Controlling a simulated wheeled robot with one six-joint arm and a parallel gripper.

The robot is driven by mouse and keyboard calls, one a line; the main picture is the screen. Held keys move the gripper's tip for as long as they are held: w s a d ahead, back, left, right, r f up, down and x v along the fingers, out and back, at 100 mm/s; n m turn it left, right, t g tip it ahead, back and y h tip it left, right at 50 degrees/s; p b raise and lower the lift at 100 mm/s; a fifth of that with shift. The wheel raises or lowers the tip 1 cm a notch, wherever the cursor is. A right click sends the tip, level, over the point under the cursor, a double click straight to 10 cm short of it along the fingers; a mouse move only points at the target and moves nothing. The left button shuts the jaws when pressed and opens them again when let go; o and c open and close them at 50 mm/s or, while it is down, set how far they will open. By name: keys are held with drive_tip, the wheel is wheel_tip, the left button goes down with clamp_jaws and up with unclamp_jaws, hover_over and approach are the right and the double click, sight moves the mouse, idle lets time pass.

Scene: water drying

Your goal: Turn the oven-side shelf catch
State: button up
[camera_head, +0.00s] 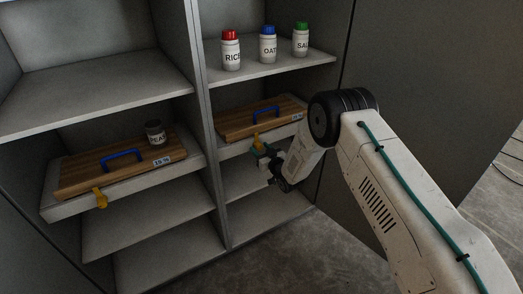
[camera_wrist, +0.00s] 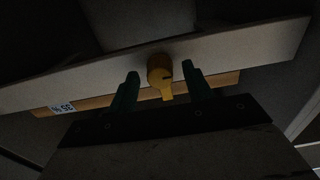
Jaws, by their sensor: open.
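Two yellow catches show in the head view. One yellow catch (camera_head: 100,197) hangs on the front edge of the left shelf (camera_head: 60,211). The other yellow catch (camera_head: 257,142) is on the front edge of the right shelf (camera_head: 232,149), at my gripper (camera_head: 262,152). In the wrist view this catch (camera_wrist: 160,76) has a round knob with a tab along the picture's downward direction. My gripper (camera_wrist: 160,82) is open, with one dark green finger on each side of the catch and a gap visible on both sides. Which catch is the oven-side one I cannot tell; no oven is visible.
A wooden board with a blue handle (camera_head: 264,112) lies on the right shelf. A similar board (camera_head: 85,172) on the left bears a jar (camera_head: 155,132). Red, blue and green-capped jars (camera_head: 268,45) stand on the upper right shelf. Lower shelves are empty.

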drive_tip(key=c, duration=1)
drive_tip(key=shift+o, duration=0.2)
drive_tip(key=shift+m, duration=0.4)
drive_tip(key=m, duration=0.3)
drive_tip(key=shift+m, duration=0.3)
drive_tip(key=m, duration=0.4)
drive_tip(key=shift+m, duration=0.3)
drive_tip(key=m, duration=0.4)
drive_tip(key=shift+m, duration=0.3)
drive_tip(key=shift+d+m, duration=0.1)
drive_tip(key=shift+m, duration=2.1)
